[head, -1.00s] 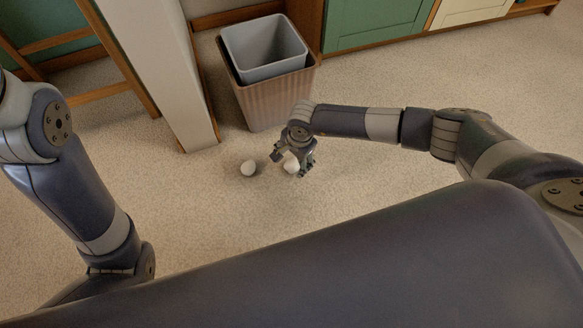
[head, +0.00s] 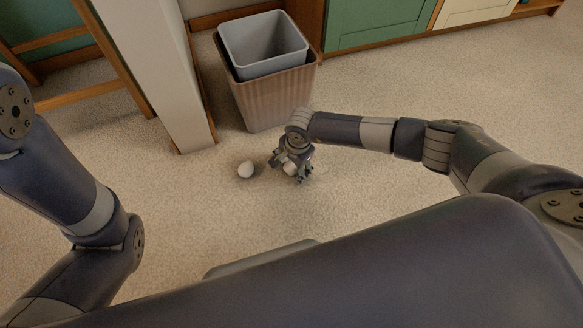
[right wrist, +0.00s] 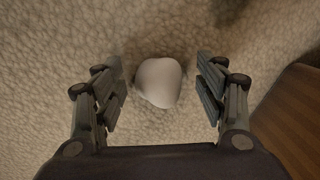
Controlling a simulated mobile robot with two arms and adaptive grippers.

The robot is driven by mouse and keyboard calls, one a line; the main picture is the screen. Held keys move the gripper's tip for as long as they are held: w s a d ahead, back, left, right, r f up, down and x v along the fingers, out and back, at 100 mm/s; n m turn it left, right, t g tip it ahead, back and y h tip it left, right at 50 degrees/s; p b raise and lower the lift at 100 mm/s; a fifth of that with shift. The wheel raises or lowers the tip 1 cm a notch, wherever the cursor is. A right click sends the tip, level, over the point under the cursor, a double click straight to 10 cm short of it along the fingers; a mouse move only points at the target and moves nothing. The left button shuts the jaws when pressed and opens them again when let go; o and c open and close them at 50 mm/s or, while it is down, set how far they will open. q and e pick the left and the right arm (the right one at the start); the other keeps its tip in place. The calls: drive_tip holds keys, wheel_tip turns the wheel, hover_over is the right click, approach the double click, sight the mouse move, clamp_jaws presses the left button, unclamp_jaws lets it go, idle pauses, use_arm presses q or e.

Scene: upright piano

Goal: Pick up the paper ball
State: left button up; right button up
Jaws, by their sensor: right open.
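Two white paper balls lie on the carpet in the head view. One paper ball (head: 246,170) lies left of my right gripper, apart from it. The other paper ball (head: 289,168) is at my right gripper (head: 290,174), partly hidden by its fingers. In the right wrist view this ball (right wrist: 158,82) sits between the two open fingers of the right gripper (right wrist: 162,92), with a gap on each side. My left arm shows at the left of the head view, but its gripper is not in view.
A brown ribbed bin (head: 272,100) with a grey liner (head: 262,45) stands just behind my right gripper. A pale post (head: 160,75) stands left of the bin. Green and cream cabinets (head: 375,22) line the back. Carpet (head: 400,195) to the right is clear.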

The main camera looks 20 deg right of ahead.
drive_tip(key=c, duration=0.7)
drive_tip(key=shift+c, duration=0.2)
drive_tip(key=shift+r, duration=0.15)
